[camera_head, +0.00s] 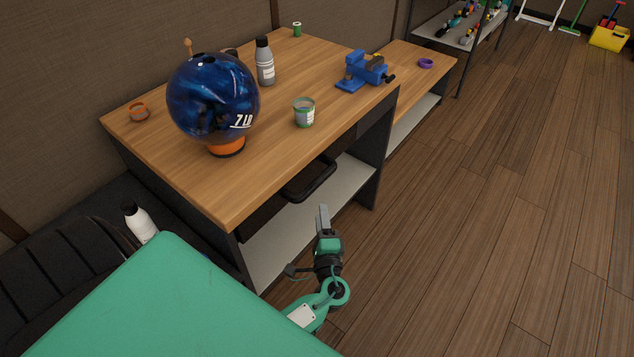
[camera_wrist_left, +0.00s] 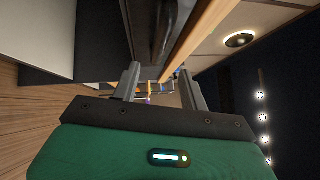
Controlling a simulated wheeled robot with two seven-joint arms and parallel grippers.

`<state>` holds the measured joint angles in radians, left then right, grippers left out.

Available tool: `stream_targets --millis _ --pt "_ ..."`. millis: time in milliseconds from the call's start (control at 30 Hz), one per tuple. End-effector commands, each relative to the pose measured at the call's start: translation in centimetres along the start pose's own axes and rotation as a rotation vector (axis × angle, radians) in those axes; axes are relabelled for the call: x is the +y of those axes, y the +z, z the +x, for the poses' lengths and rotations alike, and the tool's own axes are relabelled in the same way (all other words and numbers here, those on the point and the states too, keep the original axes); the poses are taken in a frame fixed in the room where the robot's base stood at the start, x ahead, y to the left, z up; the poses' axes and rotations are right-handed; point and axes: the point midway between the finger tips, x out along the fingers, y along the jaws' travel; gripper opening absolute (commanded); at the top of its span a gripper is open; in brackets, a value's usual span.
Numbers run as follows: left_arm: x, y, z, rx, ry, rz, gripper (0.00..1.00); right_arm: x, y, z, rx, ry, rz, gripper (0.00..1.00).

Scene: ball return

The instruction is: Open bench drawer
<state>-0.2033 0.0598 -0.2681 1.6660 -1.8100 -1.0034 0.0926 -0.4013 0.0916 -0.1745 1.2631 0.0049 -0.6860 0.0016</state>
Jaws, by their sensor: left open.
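The wooden bench (camera_head: 290,130) has a dark drawer front under its top. The black drawer handle (camera_head: 312,183) sticks out from the front edge, and the drawer looks shut. My left gripper (camera_head: 322,210) is in front of the bench, just below and to the right of the handle in the head view. In the left wrist view my left gripper (camera_wrist_left: 160,85) has its fingers apart, with nothing held between them. A dark bar, likely the handle (camera_wrist_left: 155,30), lies ahead between the fingers; contact cannot be told. My right gripper is not in view.
A blue bowling ball (camera_head: 213,98) rests on an orange ring on the bench. A grey bottle (camera_head: 264,62), an open can (camera_head: 304,112) and a blue vise (camera_head: 364,70) stand there too. A grey shelf (camera_head: 285,235) is below. The wood floor to the right is clear.

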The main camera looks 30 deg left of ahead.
Motion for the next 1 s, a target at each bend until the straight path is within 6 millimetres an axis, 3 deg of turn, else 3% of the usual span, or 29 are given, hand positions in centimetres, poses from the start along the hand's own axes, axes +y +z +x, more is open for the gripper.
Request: stream_targets --millis 300,500,700,1000 --pt "-0.3 0.0 7.0 0.000 0.000 0.001 0.44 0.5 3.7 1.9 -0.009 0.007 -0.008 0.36" --pt "-0.1 0.0 10.2 0.001 0.001 0.000 0.44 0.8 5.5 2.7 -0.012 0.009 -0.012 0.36" --pt "0.1 0.0 11.5 0.001 0.003 0.000 0.44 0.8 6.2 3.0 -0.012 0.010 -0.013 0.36" --pt "0.1 0.0 11.7 0.001 0.003 0.000 0.42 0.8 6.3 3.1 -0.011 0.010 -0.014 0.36"
